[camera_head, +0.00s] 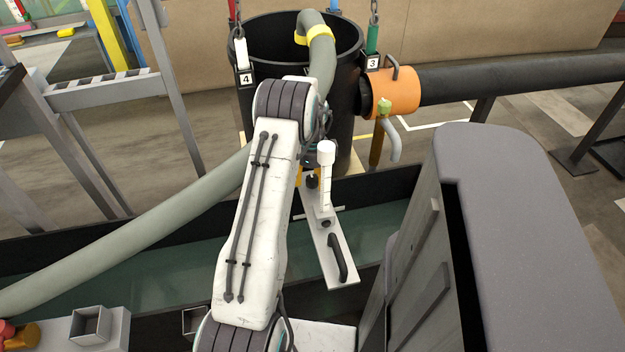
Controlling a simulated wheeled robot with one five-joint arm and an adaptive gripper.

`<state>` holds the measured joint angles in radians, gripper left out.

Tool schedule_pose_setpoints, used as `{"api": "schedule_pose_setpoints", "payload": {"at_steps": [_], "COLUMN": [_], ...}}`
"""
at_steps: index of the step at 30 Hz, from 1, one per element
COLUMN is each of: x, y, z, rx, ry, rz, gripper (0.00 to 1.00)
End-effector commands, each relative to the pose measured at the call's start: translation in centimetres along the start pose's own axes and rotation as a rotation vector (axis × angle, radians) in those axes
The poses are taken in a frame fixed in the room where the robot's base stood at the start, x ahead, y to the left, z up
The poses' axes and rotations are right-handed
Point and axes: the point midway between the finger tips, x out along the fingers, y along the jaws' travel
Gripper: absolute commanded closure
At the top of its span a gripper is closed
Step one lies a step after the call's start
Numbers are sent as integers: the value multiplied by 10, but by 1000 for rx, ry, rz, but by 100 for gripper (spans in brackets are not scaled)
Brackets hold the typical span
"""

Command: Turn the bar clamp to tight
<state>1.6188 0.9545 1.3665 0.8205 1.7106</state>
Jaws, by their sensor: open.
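A pale narrow plate (318,243) with a black handle (337,258) lies at a slant across the flume (380,232), right of my arm. A white upright post with a wider white cap (326,152) stands on it. This may be the bar clamp, but I cannot tell for sure. How tight it is does not show. My gripper (312,181) is mostly hidden behind my arm's wrist. A small dark part of it shows just left of the post, apparently open. I cannot tell whether it touches anything.
A black barrel (352,95) stands behind, with a grey-green hose (130,235) running left. An orange fitting (392,93) joins a black pipe (510,78) on the right. Chains hold tags 4 (245,78) and 3 (372,62). A metal frame (100,95) stands left.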

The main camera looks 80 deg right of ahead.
Motion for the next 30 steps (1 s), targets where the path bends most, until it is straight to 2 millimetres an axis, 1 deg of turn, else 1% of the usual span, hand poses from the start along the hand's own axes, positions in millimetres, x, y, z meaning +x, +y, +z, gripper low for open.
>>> {"api": "schedule_pose_setpoints", "payload": {"at_steps": [9, 27, 29, 30], "x": [1, 1, 1, 1], "y": [0, 0, 0, 0], "z": [0, 0, 0, 0], "rx": [0, 0, 0, 0], "ry": [0, 0, 0, 0], "rz": [0, 0, 1, 1], "gripper": [39, 92, 97, 98]}}
